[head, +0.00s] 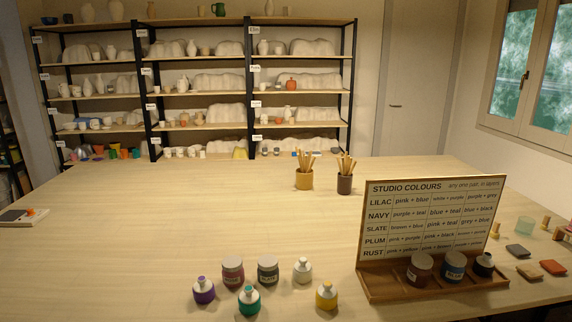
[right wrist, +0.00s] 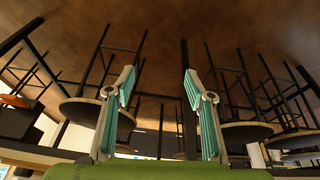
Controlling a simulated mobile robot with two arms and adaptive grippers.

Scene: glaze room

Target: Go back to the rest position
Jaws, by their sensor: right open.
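My right gripper (right wrist: 159,80) shows in the right wrist view. Its two teal-padded fingers stand wide apart with nothing between them. Beyond the fingers are several stools (right wrist: 247,130) with dark legs, and a brown surface fills the top of that view. Neither gripper shows in the head view, and my left gripper is in no view.
The wooden table (head: 150,220) has a wide clear middle. A colour board (head: 432,215) with jars in its tray stands at right; several bottles and jars, including a purple bottle (head: 204,291), stand at the front. Brush pots (head: 304,180) stand at the back.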

